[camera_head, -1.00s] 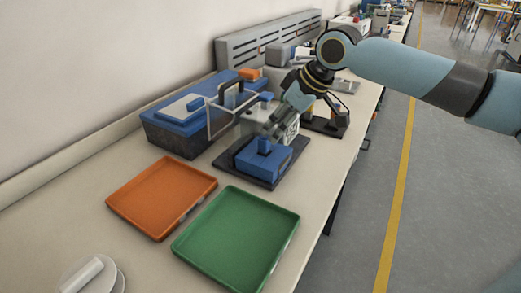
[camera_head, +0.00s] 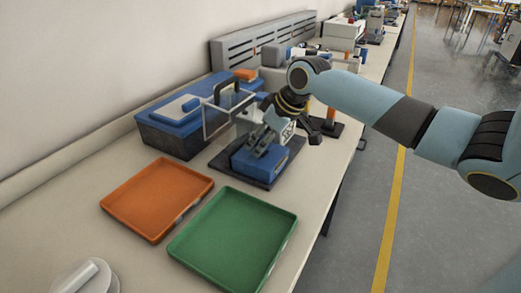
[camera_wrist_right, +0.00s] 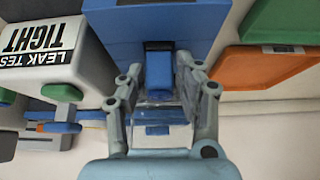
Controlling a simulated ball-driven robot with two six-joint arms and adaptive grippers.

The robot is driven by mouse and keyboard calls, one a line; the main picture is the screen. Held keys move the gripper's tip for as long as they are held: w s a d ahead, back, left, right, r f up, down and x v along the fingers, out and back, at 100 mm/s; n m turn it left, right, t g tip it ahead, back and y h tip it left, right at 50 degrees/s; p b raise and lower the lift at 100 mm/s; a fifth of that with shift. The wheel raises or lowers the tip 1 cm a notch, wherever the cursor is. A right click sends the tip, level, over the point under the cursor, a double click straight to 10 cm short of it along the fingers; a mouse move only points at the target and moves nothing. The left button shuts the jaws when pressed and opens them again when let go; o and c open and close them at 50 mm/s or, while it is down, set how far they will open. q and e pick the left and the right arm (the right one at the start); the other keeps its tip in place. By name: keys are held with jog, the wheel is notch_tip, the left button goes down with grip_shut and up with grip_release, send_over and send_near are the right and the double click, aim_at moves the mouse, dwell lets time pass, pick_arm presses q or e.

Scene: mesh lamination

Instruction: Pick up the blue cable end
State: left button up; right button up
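My right gripper (camera_head: 258,148) is low over the blue block fixture (camera_head: 273,165) on its dark base plate in the head view. In the right wrist view the gripper (camera_wrist_right: 170,80) has its fingers apart, with a small upright blue piece (camera_wrist_right: 187,75) between them. A narrow gap shows by the left finger; contact on the right side is unclear. The larger blue surface (camera_wrist_right: 115,25) lies beyond. I cannot tell whether the small blue piece is the cable end; no cable is clearly visible. My left gripper is not in view.
A white box labelled LEAK TEST TIGHT (camera_wrist_right: 45,50) stands close beside the gripper. A clear hinged cover (camera_head: 215,118) and a blue case (camera_head: 170,135) are behind. An orange tray (camera_head: 155,200) and a green tray (camera_head: 230,240) lie empty in front.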

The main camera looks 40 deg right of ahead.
grip_shut()
jog(key=shift+r, duration=0.15)
